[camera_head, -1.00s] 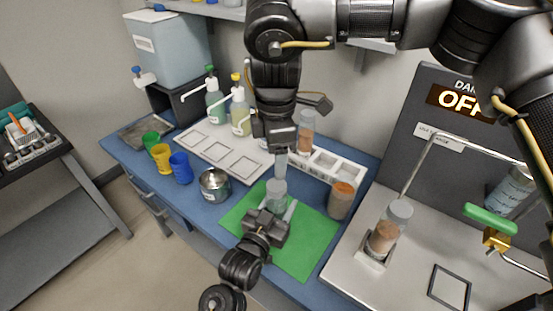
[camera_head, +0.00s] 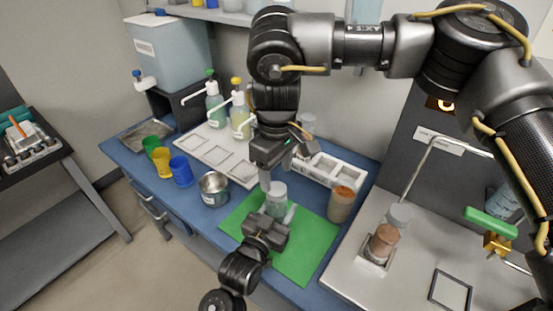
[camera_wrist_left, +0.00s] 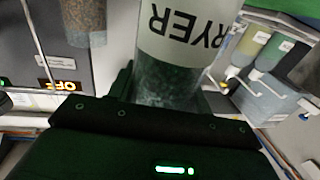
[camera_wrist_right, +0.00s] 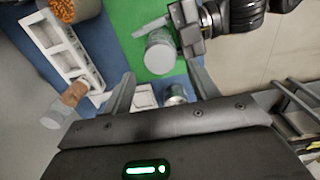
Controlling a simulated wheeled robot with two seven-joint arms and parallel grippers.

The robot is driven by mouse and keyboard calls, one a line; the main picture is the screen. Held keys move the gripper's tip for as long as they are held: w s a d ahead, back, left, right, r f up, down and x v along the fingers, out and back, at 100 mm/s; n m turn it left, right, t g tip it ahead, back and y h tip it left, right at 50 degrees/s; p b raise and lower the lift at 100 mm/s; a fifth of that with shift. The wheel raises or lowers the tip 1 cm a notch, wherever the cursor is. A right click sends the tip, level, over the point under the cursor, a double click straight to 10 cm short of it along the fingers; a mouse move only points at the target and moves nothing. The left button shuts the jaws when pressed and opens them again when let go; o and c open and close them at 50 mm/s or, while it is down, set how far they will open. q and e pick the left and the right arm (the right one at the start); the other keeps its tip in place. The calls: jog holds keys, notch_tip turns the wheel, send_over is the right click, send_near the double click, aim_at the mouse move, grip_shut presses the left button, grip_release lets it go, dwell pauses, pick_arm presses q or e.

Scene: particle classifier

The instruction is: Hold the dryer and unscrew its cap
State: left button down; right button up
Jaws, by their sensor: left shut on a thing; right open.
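The dryer (camera_head: 277,197) is a clear jar standing upright over the green mat (camera_head: 312,255). In the left wrist view it shows its label "DRYER" (camera_wrist_left: 185,30) close up. My left gripper (camera_head: 268,222) is shut around its lower part. The dryer's pale round top (camera_wrist_right: 160,52) faces the right wrist camera; I cannot tell whether a separate cap sits on it. My right gripper (camera_head: 266,180) is open and empty, pointing down just above and slightly left of the dryer, apart from it. In the right wrist view the dryer lies beyond the spread fingers.
A metal pot (camera_head: 213,188) stands left of the mat and an orange-topped jar (camera_head: 341,205) right of it. A white rack (camera_head: 330,170), pump bottles (camera_head: 240,118) and coloured cups (camera_head: 180,171) stand behind. A brown-filled jar (camera_head: 383,242) stands on the machine at right.

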aim_at(277, 189)
jog(key=shift+f, duration=2.35)
